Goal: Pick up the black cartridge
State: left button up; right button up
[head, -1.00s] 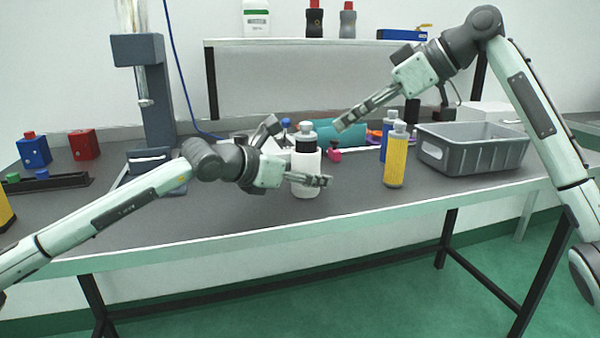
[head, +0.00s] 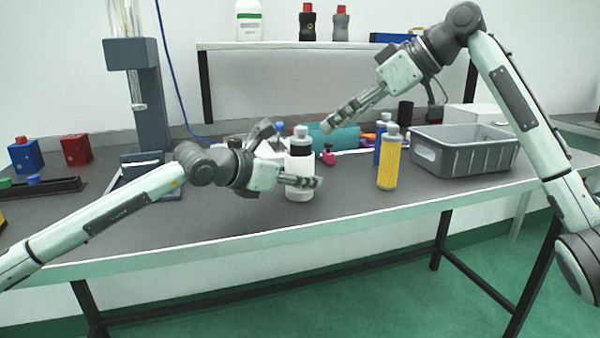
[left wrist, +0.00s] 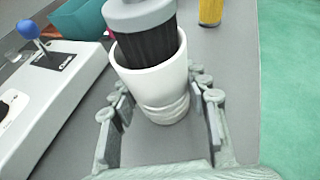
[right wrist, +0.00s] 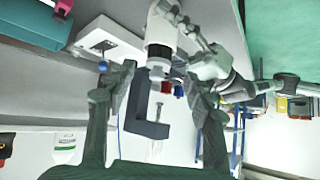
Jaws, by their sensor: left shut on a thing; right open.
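The black cartridge (head: 301,151) stands upright with a grey cap, its lower part hidden inside a white cup (head: 299,186) on the bench. In the left wrist view the ribbed black cartridge (left wrist: 150,45) sits in the open cup (left wrist: 160,88). My left gripper (head: 318,182) is shut on the cup, with one finger on either side of it. My right gripper (head: 328,127) is open and empty, above and to the right of the cartridge's cap. In the right wrist view the grey cap (right wrist: 158,70) shows between the open fingers, apart from them.
A white device with a blue-knobbed lever (left wrist: 45,85) lies close behind the cup. A teal object (head: 335,140) lies behind. The front bench is clear.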

aim_at(302, 127)
jog(key=shift+o, duration=0.4)
jog(key=a+r+m+h, duration=0.2)
jog(key=a, duration=0.1)
jog(key=a+r+m+h, duration=0.1)
jog(key=a, duration=0.1)
jog(key=shift+w+r+m+g, duration=0.15)
jog(key=shift+m+g, duration=0.15)
jog(key=w+f+m+h, duration=0.1)
jog(key=f, duration=0.1)
jog(key=w+a+f+m+h, duration=0.1)
jog(key=f, duration=0.2)
jog(key=w+a+f+m+h, duration=0.1)
jog(key=f+m+h, duration=0.1)
jog(key=shift+w+a+f, duration=0.2)
jog(key=shift+w+f, duration=0.05)
jog(key=shift+f, duration=0.05)
grip_shut()
